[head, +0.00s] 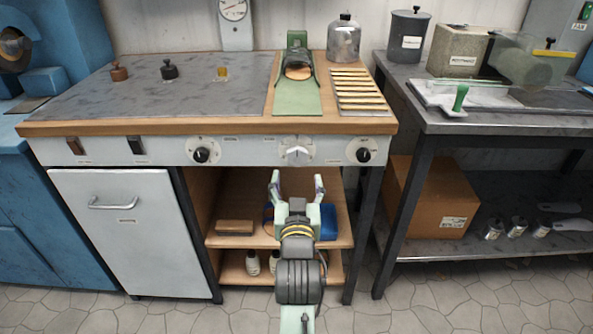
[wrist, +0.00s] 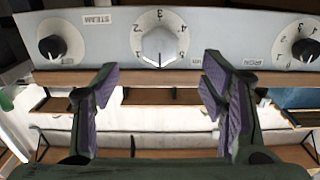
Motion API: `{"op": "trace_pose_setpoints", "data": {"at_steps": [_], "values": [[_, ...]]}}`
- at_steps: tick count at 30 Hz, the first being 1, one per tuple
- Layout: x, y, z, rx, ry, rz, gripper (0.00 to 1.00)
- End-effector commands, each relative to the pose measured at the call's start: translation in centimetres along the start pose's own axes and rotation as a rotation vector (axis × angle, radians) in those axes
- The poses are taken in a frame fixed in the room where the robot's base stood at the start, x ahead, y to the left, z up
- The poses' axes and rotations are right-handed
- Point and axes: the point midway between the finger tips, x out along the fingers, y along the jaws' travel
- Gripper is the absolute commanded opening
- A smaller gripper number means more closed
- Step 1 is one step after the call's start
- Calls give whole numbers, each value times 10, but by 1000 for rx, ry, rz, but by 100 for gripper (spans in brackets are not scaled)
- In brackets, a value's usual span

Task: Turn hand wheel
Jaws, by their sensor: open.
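No part is clearly marked as a hand wheel. A pale round knob (head: 297,153) with a numbered dial sits in the middle of the bench's front panel. In the wrist view the same pale knob (wrist: 160,47) is upside down, just beyond and between my fingers. My gripper (head: 297,182) is open and empty, in front of and a little below this knob, not touching it. In the wrist view both purple-padded fingers of my gripper (wrist: 160,85) are spread wide. A dark round part (head: 12,40) shows on the blue machine at the far left, partly cut off.
Dark knobs flank the pale one, one left (head: 201,154) and one right (head: 364,154). An open shelf (head: 225,240) lies below the panel. A green sandal jig (head: 297,95) and a metal canister (head: 343,40) stand on the bench. A steel table (head: 480,125) stands right.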

Motion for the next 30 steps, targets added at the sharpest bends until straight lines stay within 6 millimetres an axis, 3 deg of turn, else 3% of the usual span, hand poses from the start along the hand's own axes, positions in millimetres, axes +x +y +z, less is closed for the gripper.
{"op": "trace_pose_setpoints", "data": {"at_steps": [5,12,18,30], "values": [[9,0,5,-3,8,4,66],[57,0,-4,-1,0,4,66],[82,0,-3,0,1,4,66],[90,0,-1,0,2,4,66]]}}
